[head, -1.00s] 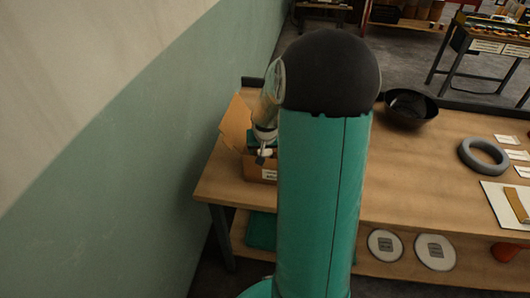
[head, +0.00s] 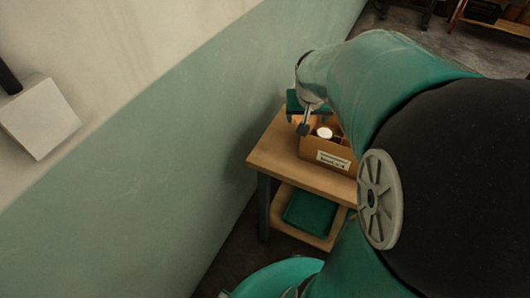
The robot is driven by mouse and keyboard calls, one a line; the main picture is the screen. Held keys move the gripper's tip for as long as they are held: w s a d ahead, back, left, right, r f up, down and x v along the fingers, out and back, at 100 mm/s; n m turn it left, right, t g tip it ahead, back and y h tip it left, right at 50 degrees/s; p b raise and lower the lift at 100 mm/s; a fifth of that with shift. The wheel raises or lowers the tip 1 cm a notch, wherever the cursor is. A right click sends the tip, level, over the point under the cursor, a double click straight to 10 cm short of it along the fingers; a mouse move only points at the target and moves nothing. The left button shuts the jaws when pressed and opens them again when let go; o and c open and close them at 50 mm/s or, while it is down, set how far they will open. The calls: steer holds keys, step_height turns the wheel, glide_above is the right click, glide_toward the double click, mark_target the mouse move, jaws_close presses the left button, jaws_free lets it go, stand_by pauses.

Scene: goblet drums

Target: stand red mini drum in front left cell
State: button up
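A brown divided box (head: 312,148) with a white label on its front stands on the wooden table. A round white top (head: 324,132), perhaps a drum head, shows inside the box's left part. The body under it is hidden, so its colour and exact cell cannot be told. No red drum is clearly visible. My gripper (head: 303,129) points down at the box's left edge, left of the white top and apart from it in the picture. Its fingers are small and dark, and I cannot see whether they are open. My arm hides the box's right side.
The wooden table (head: 270,158) has a little bare room left of the box. A green item (head: 294,100) shows behind the gripper. A green tray (head: 308,212) lies on the lower shelf. The wall (head: 150,150) runs close along the left.

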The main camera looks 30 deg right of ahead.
steer(key=s+a+r+n+y, duration=0.1)
steer(key=s+a+r+n, duration=0.2)
steer(key=s+a, duration=0.3)
steer(key=s+a+r+n+t+y, duration=0.1)
steer(key=s+a+r, duration=0.3)
steer(key=a, duration=0.9)
steer(key=shift+s+a+n+t+y, duration=0.35)
steer(key=shift+s+n, duration=0.55)
steer(key=shift+s, duration=0.35)
